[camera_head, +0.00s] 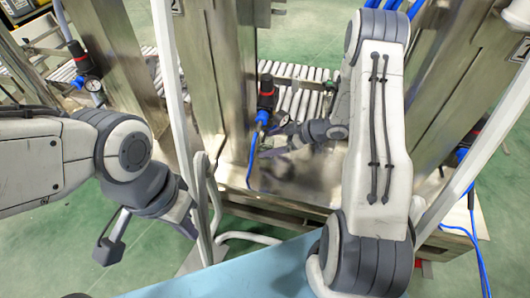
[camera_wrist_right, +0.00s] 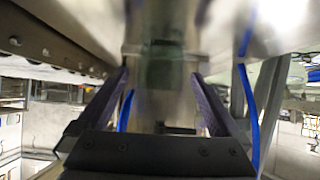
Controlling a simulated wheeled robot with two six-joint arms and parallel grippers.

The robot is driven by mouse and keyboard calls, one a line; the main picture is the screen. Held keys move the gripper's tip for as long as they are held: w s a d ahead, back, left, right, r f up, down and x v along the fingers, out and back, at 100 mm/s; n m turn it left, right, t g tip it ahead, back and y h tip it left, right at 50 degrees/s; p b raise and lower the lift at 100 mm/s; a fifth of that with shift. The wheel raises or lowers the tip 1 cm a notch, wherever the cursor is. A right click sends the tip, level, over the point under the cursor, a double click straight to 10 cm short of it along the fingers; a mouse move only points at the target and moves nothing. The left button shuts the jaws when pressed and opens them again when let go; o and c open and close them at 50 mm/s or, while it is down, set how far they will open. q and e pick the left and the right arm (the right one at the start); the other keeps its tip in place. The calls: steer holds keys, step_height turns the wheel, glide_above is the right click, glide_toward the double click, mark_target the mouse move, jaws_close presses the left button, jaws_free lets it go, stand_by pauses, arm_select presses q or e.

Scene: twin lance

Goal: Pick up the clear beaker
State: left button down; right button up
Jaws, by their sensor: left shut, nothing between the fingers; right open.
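I cannot make out the clear beaker for certain in either view. My right gripper (camera_head: 275,142) reaches in between the steel posts, over the metal plate (camera_head: 318,175), in the head view. In the right wrist view its two fingers (camera_wrist_right: 160,105) stand wide apart, so it is open. Between and beyond them is a blurred, shiny grey-green area, and I cannot tell whether it is glass or reflecting steel. My left gripper (camera_head: 188,226) hangs low at the left beside a pale post, partly hidden; it is shut and empty.
Steel posts (camera_head: 222,80) and a pale slanted post (camera_head: 172,90) stand close around both arms. A roller conveyor (camera_head: 295,103) lies behind. A red-and-blue valve fitting (camera_head: 265,95) with blue tubing is near my right gripper. Green floor is open at the far left.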

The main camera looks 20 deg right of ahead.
steer(key=shift+x, duration=0.9)
steer(key=c, duration=1.5)
steer(key=shift+r, duration=0.1)
steer(key=shift+c, duration=0.2)
